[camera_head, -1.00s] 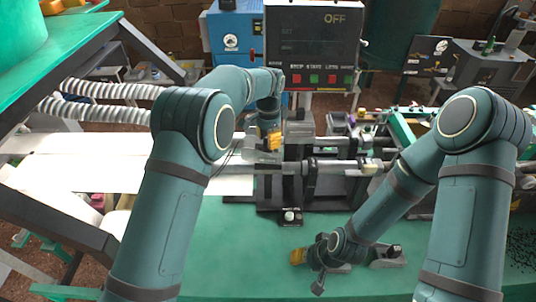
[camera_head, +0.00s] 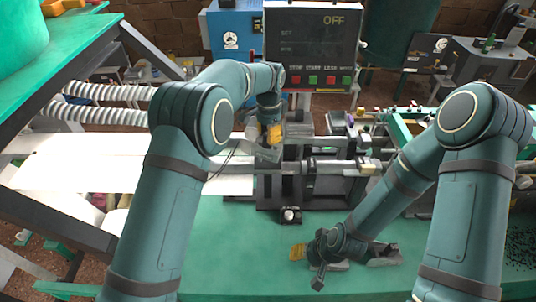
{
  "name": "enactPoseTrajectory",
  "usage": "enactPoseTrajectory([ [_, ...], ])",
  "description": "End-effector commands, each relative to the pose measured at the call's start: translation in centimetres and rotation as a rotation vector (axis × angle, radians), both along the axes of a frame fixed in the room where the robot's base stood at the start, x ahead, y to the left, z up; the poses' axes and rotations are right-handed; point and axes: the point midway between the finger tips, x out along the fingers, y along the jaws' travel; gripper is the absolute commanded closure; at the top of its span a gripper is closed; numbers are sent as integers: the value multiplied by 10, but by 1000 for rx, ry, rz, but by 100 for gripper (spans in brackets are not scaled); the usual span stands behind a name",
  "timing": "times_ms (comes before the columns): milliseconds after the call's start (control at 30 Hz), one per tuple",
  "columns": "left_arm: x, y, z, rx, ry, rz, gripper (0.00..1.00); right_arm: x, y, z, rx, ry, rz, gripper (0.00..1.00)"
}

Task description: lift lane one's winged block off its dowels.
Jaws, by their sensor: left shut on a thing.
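My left gripper (camera_head: 271,134) is over the left end of the press at the table's back, its orange finger pads showing. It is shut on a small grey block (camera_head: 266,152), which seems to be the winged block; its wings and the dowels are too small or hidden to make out. I cannot tell the gap between block and press. My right gripper (camera_head: 308,258) hangs low over the green table, in front of the press, with an orange pad to the left. Whether its fingers are open is unclear.
The dark press (camera_head: 285,188) with horizontal grey cylinders (camera_head: 340,166) stands at the table's back. White paper strips (camera_head: 80,174) run in from the left. A control panel (camera_head: 312,45) reading OFF stands behind. The green table (camera_head: 220,245) is clear at front left.

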Motion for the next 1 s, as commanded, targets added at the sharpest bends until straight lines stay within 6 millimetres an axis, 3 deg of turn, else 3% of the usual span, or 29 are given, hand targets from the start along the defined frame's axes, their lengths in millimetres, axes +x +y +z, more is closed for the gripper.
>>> enactPoseTrajectory([
  [33,3,2,8,-2,-11,3,100,0,0,2,0,0,0,53],
  [467,2,1,9,-2,-7,3,100,0,0,3,0,0,0,53],
  [1000,2,1,34,-2,-7,3,100,0,0,8,0,0,0,53],
])
